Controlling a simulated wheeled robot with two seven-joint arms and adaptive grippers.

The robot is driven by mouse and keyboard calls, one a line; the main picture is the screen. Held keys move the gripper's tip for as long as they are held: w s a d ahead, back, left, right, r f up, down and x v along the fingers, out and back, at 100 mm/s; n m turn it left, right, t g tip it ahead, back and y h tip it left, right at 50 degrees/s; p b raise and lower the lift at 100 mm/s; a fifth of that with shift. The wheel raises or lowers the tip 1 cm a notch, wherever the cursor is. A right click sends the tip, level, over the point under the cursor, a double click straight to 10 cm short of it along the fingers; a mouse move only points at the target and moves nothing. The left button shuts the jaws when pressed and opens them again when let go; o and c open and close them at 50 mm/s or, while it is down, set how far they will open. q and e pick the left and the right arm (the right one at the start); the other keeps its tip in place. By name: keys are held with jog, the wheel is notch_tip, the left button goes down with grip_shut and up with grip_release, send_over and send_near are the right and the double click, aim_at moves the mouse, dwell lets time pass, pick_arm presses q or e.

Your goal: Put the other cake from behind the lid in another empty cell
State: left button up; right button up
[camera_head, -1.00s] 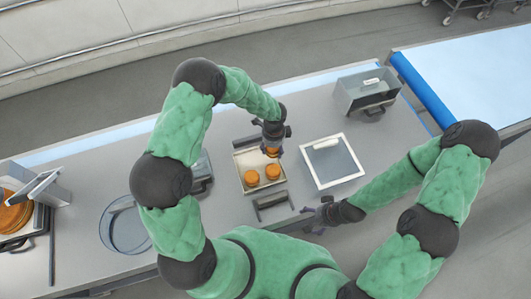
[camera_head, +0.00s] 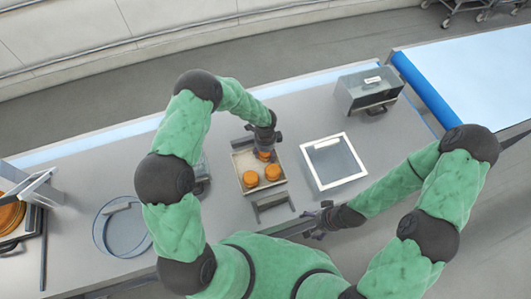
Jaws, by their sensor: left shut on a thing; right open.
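A shallow tray (camera_head: 240,160) with orange round cakes stands in the middle of the counter. Two cakes, a left one (camera_head: 250,179) and a right one (camera_head: 272,173), sit in its front part. My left gripper (camera_head: 264,150) is over the tray's back part, pointing down. It is shut on another orange cake (camera_head: 264,156), mostly hidden by the fingers; I cannot tell whether this cake touches the tray floor. The lid (camera_head: 333,162), a flat clear panel with a white frame and handle, lies right of the tray. My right gripper (camera_head: 312,219) is open and empty near the counter's front edge.
A grey metal box (camera_head: 369,90) stands at the back right, near a blue-edged conveyor (camera_head: 470,75). A round clear container (camera_head: 122,228) stands at the left. A small grey holder (camera_head: 273,207) is in front of the tray. More orange rounds (camera_head: 10,215) are at the far left.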

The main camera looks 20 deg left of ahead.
pick_arm(q)
jog(key=shift+f, duration=0.1)
jog(key=o, duration=0.5)
jog(key=shift+r, duration=0.3)
notch_tip(320, 180, up, 12)
jog(key=p, duration=0.7)
jog(key=shift+f, duration=0.2)
